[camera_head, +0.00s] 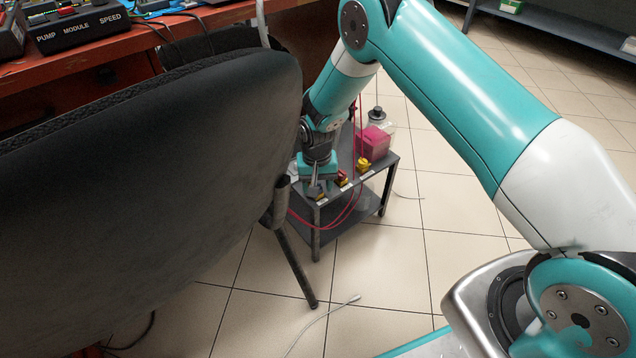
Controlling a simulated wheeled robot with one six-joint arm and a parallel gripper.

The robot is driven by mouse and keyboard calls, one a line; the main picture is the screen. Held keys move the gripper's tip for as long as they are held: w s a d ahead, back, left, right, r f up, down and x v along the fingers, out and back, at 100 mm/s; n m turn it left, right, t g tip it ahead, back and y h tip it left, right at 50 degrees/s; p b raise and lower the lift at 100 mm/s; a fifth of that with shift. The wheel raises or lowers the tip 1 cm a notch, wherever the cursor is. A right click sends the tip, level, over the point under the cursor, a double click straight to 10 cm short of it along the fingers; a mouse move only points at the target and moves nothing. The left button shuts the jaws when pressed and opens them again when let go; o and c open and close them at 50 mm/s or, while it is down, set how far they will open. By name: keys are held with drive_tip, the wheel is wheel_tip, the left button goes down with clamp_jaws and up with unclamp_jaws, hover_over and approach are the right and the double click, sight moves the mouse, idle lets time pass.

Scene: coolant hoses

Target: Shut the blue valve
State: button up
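My gripper (316,188) points down at the near left corner of a small grey two-shelf cart (388,163). Its fingertips are at a small dark and brass-coloured fitting (320,197) on the cart's front edge. No blue handle shows clearly; the gripper and the chair cover much of that spot. I cannot tell whether the fingers are open or shut, or touching the fitting. A red valve (342,179) sits just right of the gripper, and a yellow valve (363,164) is further right along the same edge.
A black chair (150,200) fills the left side, close to my arm, and hides part of the cart. A pink box (373,141) and a clear bottle (377,116) stand on the cart. Red hoses (345,216) hang below its top. Tiled floor lies open to the right.

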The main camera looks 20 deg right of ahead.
wheel_tip(320, 180, up, 18)
drive_tip(key=p, duration=0.6)
drive_tip(key=shift+f, duration=0.25)
